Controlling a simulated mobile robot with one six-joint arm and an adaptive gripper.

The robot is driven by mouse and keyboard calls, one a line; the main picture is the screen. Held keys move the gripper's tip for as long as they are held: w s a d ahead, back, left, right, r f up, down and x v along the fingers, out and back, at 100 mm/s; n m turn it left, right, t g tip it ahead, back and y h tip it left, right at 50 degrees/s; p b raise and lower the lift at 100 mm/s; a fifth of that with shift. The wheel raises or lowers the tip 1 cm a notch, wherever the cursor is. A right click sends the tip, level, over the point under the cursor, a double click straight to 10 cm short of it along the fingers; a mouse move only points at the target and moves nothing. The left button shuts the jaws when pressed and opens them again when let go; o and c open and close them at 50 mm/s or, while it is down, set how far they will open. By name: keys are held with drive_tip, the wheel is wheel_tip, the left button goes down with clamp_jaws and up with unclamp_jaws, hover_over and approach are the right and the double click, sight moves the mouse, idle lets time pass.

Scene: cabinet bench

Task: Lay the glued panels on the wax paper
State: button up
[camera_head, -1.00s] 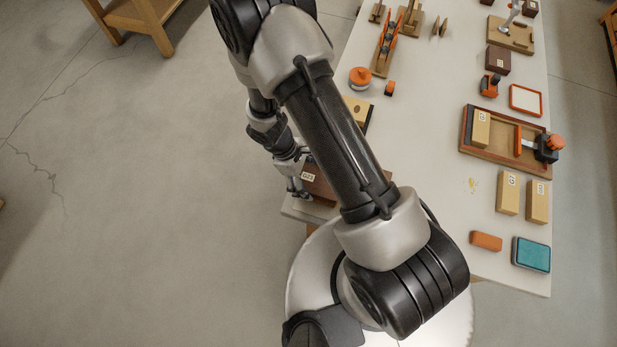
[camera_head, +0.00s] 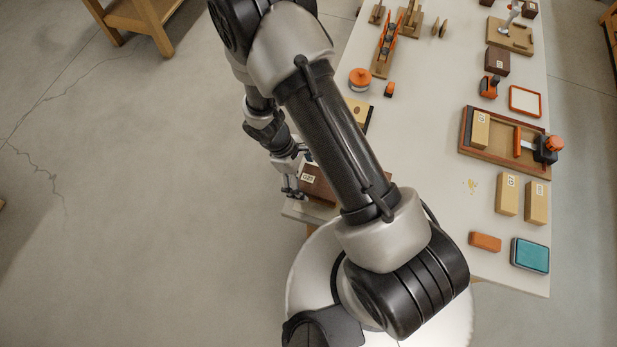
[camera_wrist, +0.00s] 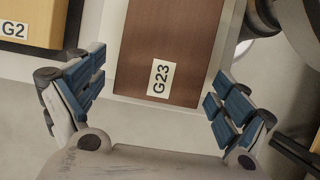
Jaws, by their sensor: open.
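A dark brown panel labelled G23 (camera_head: 320,187) lies at the near left edge of the bench, partly hidden by my arm. In the wrist view the G23 panel (camera_wrist: 170,45) lies flat ahead of my fingers, its labelled end towards me. My gripper (camera_head: 294,192) is at the panel's left end, low over the bench edge. In the wrist view my gripper (camera_wrist: 160,88) is open, with blue-padded fingers apart on either side of the panel's end and nothing gripped. A paler strip borders the panel; I cannot tell if it is wax paper.
A G2-labelled block (camera_wrist: 25,22) in a dark frame lies left of the panel in the wrist view. On the bench's right are a clamp tray (camera_head: 480,152), tan blocks (camera_head: 507,194), an orange block (camera_head: 485,242) and a teal pad (camera_head: 530,255). The bench middle is mostly clear.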

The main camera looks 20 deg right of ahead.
wheel_tip(320, 180, up, 30)
drive_tip(key=w+f+m+t+y+p, duration=0.1)
drive_tip(key=w+m+t+y+p, duration=0.15)
drive_tip(key=m, duration=0.25)
drive_tip(key=s+d+r+m+t, duration=0.1)
drive_tip(key=s+r+m+t, duration=0.1)
drive_tip(key=s+r, duration=0.4)
drive_tip(key=s+d+r+m+t+y, duration=0.1)
drive_tip(key=s+d+r+m+t, duration=0.1)
drive_tip(key=s+r, duration=0.5)
drive_tip(key=shift+s+d+r+m+t, duration=0.15)
drive_tip(key=shift+s+r+m+t, duration=0.25)
drive_tip(key=shift+m, duration=0.5)
drive_tip(key=shift+w+f, duration=0.1)
drive_tip(key=shift+f, duration=0.05)
